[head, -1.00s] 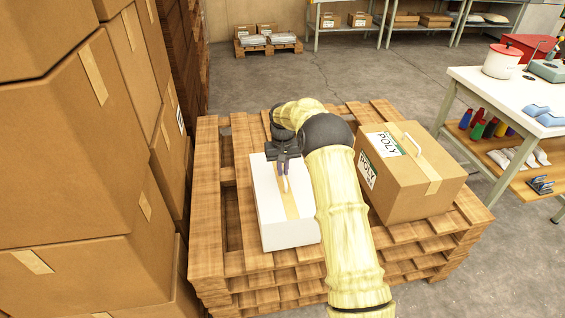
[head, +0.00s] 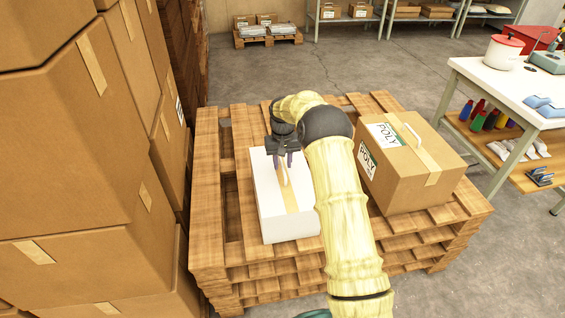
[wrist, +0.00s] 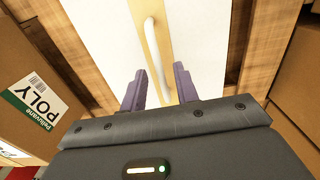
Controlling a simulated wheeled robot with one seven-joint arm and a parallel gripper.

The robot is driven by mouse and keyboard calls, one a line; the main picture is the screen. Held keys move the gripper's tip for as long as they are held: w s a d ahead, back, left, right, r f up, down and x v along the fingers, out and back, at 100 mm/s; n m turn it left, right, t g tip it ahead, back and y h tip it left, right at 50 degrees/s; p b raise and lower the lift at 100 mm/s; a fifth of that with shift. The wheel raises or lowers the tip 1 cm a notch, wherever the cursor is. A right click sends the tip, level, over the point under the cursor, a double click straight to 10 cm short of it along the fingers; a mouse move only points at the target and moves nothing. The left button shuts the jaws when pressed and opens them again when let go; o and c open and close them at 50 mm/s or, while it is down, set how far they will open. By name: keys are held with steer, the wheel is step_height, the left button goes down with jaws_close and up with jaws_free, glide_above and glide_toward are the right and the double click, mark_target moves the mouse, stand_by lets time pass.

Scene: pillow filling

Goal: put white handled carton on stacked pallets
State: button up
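The white handled carton (head: 283,226) sits on the stacked pallets (head: 235,232), left of my arm, with a tan tape strip and a white handle on top. My gripper (head: 283,160) is just above the carton's top. In the wrist view, the gripper's two purple fingers (wrist: 160,90) are spread apart, with the white handle (wrist: 155,50) between and beyond them. No contact with the handle shows. The carton's white top (wrist: 205,40) fills the middle of the wrist view. My arm covers part of the carton's right side.
A brown POLY carton (head: 420,187) stands on the pallets to the right. Tall stacked brown cartons (head: 75,160) rise close on the left. A white worktable (head: 500,85) stands at the right. Bare pallet slats lie behind and in front of the white carton.

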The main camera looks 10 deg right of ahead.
step_height(320, 180, up, 12)
steer(key=p, duration=0.1)
stand_by(0.8)
steer(key=s+t, duration=0.2)
steer(key=s, duration=3.3)
steer(key=shift+r+t, duration=0.15)
steer(key=shift+t, duration=0.15)
steer(key=shift+r+p, duration=0.15)
steer(key=shift+p, duration=0.15)
